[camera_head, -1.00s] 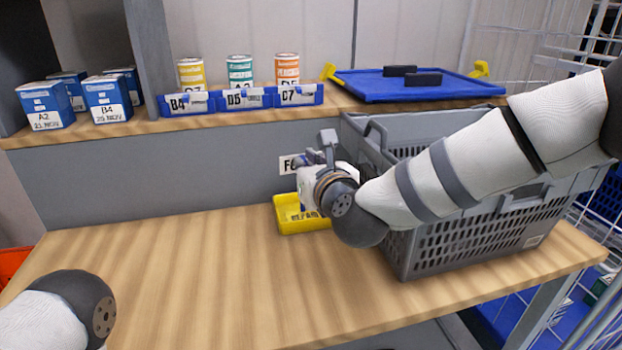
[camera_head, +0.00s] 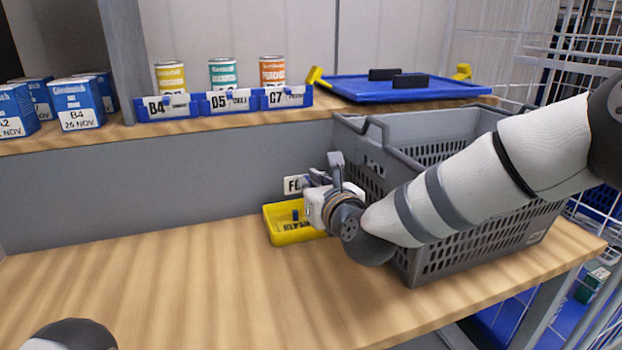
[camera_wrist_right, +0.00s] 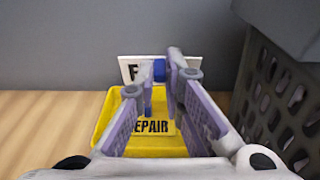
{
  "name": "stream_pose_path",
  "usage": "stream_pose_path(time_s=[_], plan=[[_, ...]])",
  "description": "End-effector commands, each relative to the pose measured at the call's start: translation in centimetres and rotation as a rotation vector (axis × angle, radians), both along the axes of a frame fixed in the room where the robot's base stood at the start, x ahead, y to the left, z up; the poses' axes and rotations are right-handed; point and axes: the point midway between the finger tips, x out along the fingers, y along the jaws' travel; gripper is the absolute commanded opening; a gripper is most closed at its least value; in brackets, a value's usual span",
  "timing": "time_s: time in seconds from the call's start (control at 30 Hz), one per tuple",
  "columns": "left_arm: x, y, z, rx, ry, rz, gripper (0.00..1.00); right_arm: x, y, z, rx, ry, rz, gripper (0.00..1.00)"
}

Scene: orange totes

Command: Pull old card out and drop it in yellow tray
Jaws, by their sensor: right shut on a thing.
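My right gripper (camera_head: 313,188) is shut on a white card (camera_head: 293,185) with a black F on it. The card also shows at the fingertips in the wrist view (camera_wrist_right: 128,70), with a small blue piece (camera_wrist_right: 159,70) between the fingers; the fingers cover the rest of its lettering. The yellow tray (camera_head: 284,237) sits on the wooden table, below the card, which is held up near the tray's back edge. The tray's label, partly hidden, reads "EPAIR" in the wrist view. My left gripper is out of view.
A grey crate (camera_head: 425,255) stands right of the tray, close to my right arm. On the shelf are blue label holders (camera_head: 233,102) before several cans, a blue lid (camera_head: 385,90), and blue boxes (camera_head: 78,103) at left. The table's left side is clear.

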Motion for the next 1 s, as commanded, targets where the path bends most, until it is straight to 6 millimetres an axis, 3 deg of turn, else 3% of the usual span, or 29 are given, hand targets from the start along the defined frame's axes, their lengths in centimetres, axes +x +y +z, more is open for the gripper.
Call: stream_pose_path(time_s=[0.17, 0.2, 0.3, 0.63, 0.77, 1.0], plan=[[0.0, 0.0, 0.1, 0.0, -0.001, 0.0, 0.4, 0.0, 0.0, 0.2, 0.0, -0.002, 0.0, 0.0], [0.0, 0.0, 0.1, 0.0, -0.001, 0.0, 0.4, 0.0, 0.0, 0.2, -0.001, -0.001, 0.0, 0.14], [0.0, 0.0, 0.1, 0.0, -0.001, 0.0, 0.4, 0.0, 0.0, 0.1, -0.001, -0.001, 0.0, 0.33], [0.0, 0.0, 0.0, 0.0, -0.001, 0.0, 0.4, -0.5, -0.1, 0.2, 0.0, 0.001, 0.001, 0.33], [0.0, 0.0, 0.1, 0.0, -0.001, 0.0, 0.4, -2.8, -0.9, 0.6, 0.001, 0.003, 0.001, 0.33], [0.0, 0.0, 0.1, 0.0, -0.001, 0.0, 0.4, -8.8, -2.8, 1.7, 0.002, 0.001, 0.001, 0.33]])
